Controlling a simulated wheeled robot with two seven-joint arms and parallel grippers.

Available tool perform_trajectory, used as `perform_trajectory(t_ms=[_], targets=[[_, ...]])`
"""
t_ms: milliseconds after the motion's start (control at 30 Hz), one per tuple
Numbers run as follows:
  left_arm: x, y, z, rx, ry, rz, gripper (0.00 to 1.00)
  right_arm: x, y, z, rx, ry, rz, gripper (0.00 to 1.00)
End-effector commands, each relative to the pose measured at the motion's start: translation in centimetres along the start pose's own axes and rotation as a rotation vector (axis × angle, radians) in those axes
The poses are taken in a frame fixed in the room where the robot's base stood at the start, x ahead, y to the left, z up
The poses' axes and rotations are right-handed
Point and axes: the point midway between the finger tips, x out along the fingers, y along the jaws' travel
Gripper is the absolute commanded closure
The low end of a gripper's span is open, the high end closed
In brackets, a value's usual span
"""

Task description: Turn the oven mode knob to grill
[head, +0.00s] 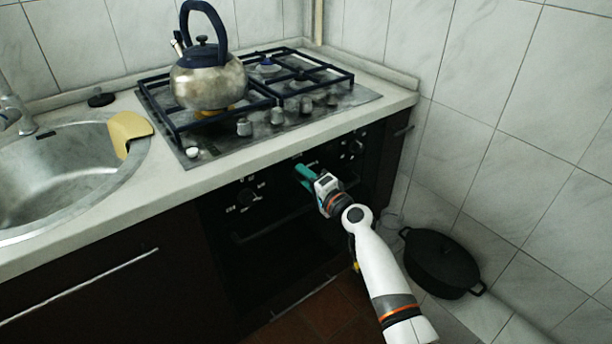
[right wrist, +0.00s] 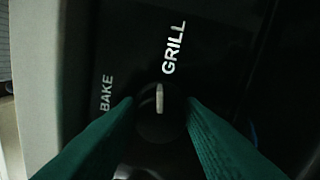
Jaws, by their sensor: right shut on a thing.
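The oven mode knob (right wrist: 157,124) is a dark round knob with a pale pointer line, between my green fingertips in the right wrist view. Its pointer points up in that picture, towards the lower end of the white word GRILL (right wrist: 174,47). The word BAKE (right wrist: 107,92) is to the left of the knob. My right gripper (head: 301,170) is at the oven's front panel in the head view and is shut on the knob, which it hides there. My left gripper is not in view.
Other control knobs are on the panel, one to the left (head: 248,197) and one to the right (head: 356,147). Above is the counter with a gas hob and a kettle (head: 208,80). A sink (head: 60,175) is at left. A black pot (head: 441,262) stands at lower right.

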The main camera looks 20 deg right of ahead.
Motion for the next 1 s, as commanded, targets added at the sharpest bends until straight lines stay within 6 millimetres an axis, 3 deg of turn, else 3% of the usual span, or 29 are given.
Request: perform_trajectory(t_ms=[400,967,1000], targets=[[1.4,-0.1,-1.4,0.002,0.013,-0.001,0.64,0.0,-0.1,0.0,0.201,-0.001,-0.002,0.88],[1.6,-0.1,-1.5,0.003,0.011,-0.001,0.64,0.0,-0.1,0.0,0.233,-0.001,-0.001,0.89],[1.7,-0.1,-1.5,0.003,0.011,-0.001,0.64,0.0,-0.1,0.0,0.233,-0.001,-0.001,0.64]])
